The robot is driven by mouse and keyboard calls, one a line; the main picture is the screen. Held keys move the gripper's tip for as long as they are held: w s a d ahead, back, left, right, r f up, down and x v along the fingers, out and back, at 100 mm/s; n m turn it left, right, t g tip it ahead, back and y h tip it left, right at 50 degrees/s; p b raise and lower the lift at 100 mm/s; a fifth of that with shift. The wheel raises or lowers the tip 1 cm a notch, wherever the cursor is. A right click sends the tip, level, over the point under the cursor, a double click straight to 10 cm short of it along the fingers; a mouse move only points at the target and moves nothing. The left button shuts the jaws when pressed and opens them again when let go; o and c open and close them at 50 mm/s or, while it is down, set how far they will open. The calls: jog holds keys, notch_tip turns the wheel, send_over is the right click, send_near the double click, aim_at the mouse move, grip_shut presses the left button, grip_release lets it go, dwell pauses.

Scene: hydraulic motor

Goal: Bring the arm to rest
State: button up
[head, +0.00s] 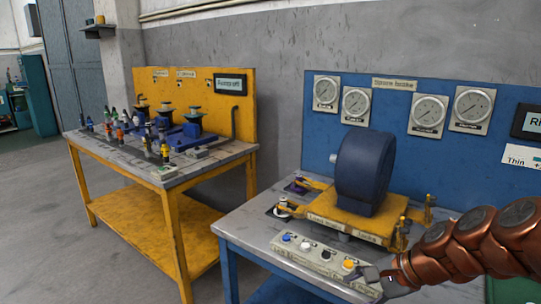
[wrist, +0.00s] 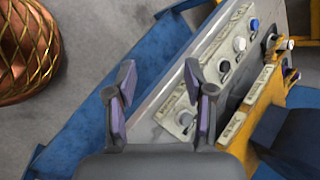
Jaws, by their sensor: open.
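My copper-coloured arm comes in from the right in the head view. My gripper (head: 376,284) is over the front edge of the blue bench, near the right end of the button panel (head: 314,257). In the wrist view, my gripper (wrist: 161,82) shows two dark fingers with purple pads, spread apart with nothing between them. The bench edge and part of the button panel (wrist: 210,68) lie beyond and beside the fingers. I cannot tell the exact gap between the fingers and the panel.
A dark blue motor (head: 363,168) on a yellow base (head: 345,215) stands behind the panel. A blue backboard (head: 322,122) with several gauges rises behind it. A yellow bench (head: 165,180) with valves stands left. Open grey floor (head: 50,240) lies farther left.

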jog(key=s+a+f+n+g+h, duration=0.25)
jog(key=s+n, duration=0.35)
jog(key=s, duration=0.3)
jog(key=s+a+f+n+g+h, duration=0.25)
jog(key=s+n, duration=0.25)
jog(key=s, duration=0.4)
jog(key=s+d+n+g+h, duration=0.1)
jog(key=s+d+n+g, duration=0.1)
jog(key=s+d+n, duration=0.3)
notch_tip(320, 180, up, 22)
jog(key=s+a+m+p, duration=0.1)
jog(key=s+p, duration=0.1)
jog(key=p, duration=1.9)
jog(key=shift+a+r+m+t, duration=0.15)
jog(key=shift+a+m+t, duration=0.15)
jog(key=shift+a, duration=0.05)
